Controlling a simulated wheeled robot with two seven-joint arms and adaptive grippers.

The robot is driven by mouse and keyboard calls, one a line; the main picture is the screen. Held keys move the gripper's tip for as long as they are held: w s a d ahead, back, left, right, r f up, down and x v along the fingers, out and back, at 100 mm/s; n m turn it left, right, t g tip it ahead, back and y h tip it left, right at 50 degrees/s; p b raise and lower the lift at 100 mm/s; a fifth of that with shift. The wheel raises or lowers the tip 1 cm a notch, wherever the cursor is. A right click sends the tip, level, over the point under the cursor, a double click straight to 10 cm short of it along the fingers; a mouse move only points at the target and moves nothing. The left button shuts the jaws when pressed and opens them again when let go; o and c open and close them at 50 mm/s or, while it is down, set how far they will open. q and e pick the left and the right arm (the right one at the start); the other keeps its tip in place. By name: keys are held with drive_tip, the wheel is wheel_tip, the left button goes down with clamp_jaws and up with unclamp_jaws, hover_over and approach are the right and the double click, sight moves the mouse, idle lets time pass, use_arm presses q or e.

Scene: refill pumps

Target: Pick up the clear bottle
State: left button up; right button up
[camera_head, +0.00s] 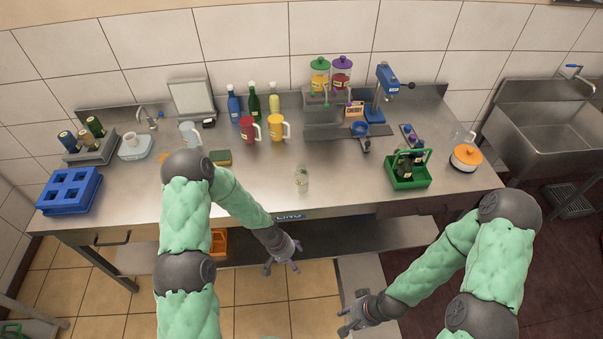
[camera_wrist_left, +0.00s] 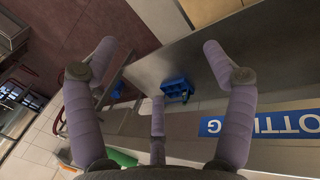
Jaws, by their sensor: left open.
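The clear bottle (camera_head: 302,179) stands upright near the front edge of the steel table, around its middle, in the head view. My left gripper (camera_head: 283,262) is open and empty, in front of the table edge and below the bottle in the picture. In the left wrist view its spread fingers (camera_wrist_left: 160,62) hold nothing, and I cannot make out the clear bottle there. My right gripper (camera_head: 350,318) is further right and lower in the head view, apart from the table, with its fingers spread and nothing between them.
A red jug (camera_head: 248,129) and a yellow jug (camera_head: 277,128) stand behind the bottle. A green carrier (camera_head: 408,178) with dark bottles is to the right, and a blue crate (camera_head: 69,193) at the far left. A sponge (camera_head: 221,158) lies left. The tabletop around the bottle is clear.

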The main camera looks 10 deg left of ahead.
use_arm(q)
drive_tip(key=w+r+m, duration=0.1)
drive_tip(key=w+r, duration=0.2)
drive_tip(key=w, duration=0.7)
wheel_tip(320, 180, up, 20)
drive_tip(key=r+m+t+y, duration=0.1)
drive_tip(key=y, duration=0.3)
hover_over(302, 171)
drive_tip(key=a, duration=0.1)
drive_tip(key=shift+f, duration=0.25)
drive_tip(key=f, duration=0.3)
drive_tip(key=w+f, duration=0.1)
drive_tip(key=f, duration=0.1)
drive_tip(key=shift+w+d+f+p, duration=0.1)
drive_tip(key=shift+w+f, duration=0.1)
drive_tip(key=shift+f, duration=0.65)
drive_tip(key=shift+w+d+f+p, duration=0.1)
drive_tip(key=shift+w+f+p, duration=0.05)
drive_tip(key=shift+f, duration=0.7)
drive_tip(key=shift+w+d+f+p, duration=0.1)
drive_tip(key=shift+w+f, duration=0.1)
drive_tip(key=shift+f, duration=0.65)
drive_tip(key=c, duration=1.5)
